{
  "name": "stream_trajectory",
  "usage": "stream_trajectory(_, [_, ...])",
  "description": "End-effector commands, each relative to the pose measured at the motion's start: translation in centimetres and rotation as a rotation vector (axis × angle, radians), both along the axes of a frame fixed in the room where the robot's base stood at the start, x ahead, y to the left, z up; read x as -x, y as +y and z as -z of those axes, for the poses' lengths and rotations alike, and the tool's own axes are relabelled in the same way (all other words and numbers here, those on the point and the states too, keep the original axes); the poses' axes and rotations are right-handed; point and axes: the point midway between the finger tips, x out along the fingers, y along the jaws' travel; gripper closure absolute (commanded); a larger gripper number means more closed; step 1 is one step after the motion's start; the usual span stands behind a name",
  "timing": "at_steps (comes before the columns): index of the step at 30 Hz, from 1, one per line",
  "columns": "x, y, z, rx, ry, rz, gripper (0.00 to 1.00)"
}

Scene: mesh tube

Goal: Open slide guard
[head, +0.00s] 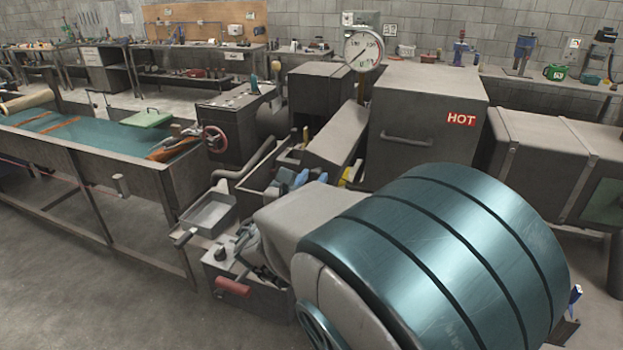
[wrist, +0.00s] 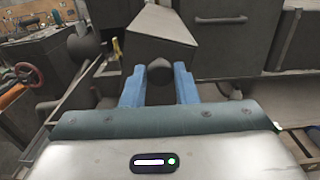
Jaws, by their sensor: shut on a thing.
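The slide guard appears to be the slanted grey cover (head: 337,136) between the dark box and the large HOT cabinet. In the wrist view its sloping face (wrist: 152,42) rises just beyond my fingers. My gripper (head: 293,183) is at its lower front end. My arm hides the knob in the head view.
The HOT cabinet (head: 430,115) with a bar handle stands right of the guard. A control box with a red handwheel (head: 215,138) stands to the left. Open floor is at lower left.

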Motion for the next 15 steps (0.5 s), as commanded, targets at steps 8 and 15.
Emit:
stream_trajectory(8, [-0.4, 1.1, -1.5, 0.097, 0.033, 0.001, 1.00])
stream_trajectory(15, [-0.9, 2.3, -2.1, 0.199, 0.069, 0.000, 1.00])
